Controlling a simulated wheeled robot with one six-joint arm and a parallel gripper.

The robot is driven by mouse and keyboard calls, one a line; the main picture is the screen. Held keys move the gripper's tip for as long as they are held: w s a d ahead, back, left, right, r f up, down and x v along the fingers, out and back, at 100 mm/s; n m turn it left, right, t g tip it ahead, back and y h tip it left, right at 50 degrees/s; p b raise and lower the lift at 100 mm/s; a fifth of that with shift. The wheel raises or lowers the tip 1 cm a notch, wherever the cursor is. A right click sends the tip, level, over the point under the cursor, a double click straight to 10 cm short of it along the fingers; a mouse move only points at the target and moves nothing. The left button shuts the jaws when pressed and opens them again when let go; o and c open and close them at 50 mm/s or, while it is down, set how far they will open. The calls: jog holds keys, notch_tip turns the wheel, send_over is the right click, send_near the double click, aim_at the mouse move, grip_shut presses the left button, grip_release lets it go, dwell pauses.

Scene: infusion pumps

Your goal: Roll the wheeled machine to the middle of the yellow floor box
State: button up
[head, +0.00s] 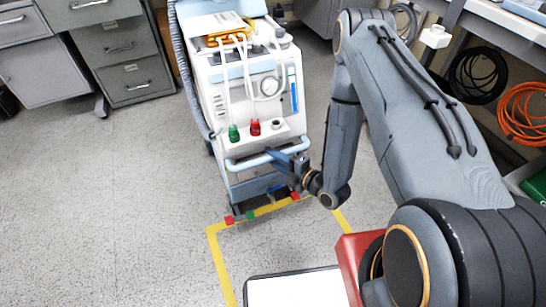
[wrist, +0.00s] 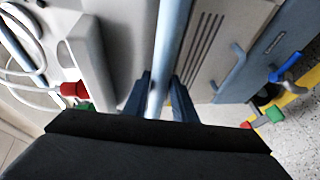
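The wheeled machine (head: 226,85), white and pale blue with red and green knobs on its front, stands upright in the upper middle of the head view. Its front foot is at the far line of the yellow floor box (head: 219,262), with most of its body beyond that line. My gripper (head: 290,163) is at the right part of the machine's light-blue front handle (head: 252,161). In the wrist view the handle (wrist: 170,40) passes between my two fingers (wrist: 160,98), which sit close against both sides. The fingertips are partly hidden by the arm in the head view.
Grey drawer cabinets (head: 122,55) stand at the back left. A shelf with black and orange cable coils (head: 522,112) is at the right. A white-topped item (head: 295,290) and a red one (head: 350,258) lie at the near side, over the box area. Floor at left is clear.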

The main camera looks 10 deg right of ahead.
jog(key=shift+o, duration=1.3)
jog(key=v, duration=0.8)
jog(key=shift+p, duration=0.45)
jog(key=shift+w, duration=0.1)
